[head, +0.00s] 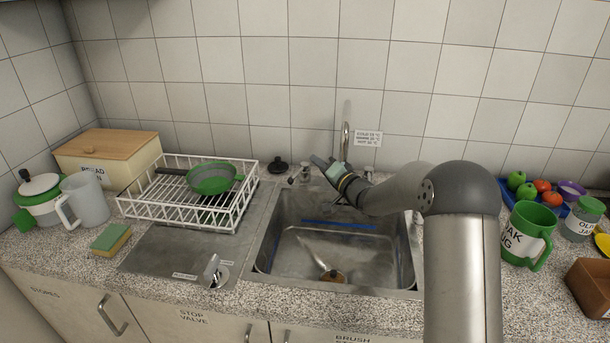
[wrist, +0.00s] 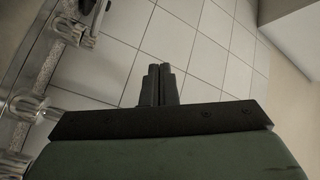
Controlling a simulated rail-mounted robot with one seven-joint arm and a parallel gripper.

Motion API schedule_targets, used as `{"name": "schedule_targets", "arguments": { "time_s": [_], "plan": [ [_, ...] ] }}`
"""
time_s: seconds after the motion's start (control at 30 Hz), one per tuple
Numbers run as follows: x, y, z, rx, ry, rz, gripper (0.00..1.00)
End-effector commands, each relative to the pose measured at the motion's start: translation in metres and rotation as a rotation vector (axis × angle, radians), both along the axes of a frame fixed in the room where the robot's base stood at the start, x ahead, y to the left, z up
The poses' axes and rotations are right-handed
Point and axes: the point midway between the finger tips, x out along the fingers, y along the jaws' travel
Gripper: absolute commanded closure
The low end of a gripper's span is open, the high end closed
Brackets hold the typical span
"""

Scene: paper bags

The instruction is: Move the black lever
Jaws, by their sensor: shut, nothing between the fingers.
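No black part is clearly a lever. A small black knobbed piece (head: 278,168) stands on the counter behind the sink's left side; I cannot tell if it is the lever. A metal tap (head: 304,174) stands just right of it, and the tall spout (head: 345,142) rises behind the sink. My gripper (head: 316,160) is over the back edge of the sink, near the tap and spout, pointing left and up. In the wrist view my gripper (wrist: 160,85) has its dark fingers together and empty, facing wall tiles. Metal tap parts (wrist: 35,106) show at left.
The sink (head: 340,250) holds a brown-ended item (head: 331,276). A white dish rack (head: 165,212) with a green pan (head: 212,178) stands left. A metal lever piece (head: 213,268) is at the front left. A green mug (head: 528,236) and produce tray (head: 560,203) are right.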

Motion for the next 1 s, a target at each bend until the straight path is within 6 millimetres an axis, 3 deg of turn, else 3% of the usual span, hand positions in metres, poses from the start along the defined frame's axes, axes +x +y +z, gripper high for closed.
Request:
{"name": "schedule_targets", "arguments": {
  "time_s": [0.2, 0.4, 0.57, 1.0],
  "plan": [
    [-0.024, -0.033, -0.043, 0.102, 0.356, 0.194, 1.00],
    [-0.035, -0.042, -0.061, 0.129, 0.502, 0.248, 1.00],
    [-0.027, -0.028, -0.065, 0.130, 0.510, 0.253, 1.00],
    [0.010, 0.032, -0.074, 0.128, 0.509, 0.251, 1.00]
  ]
}}
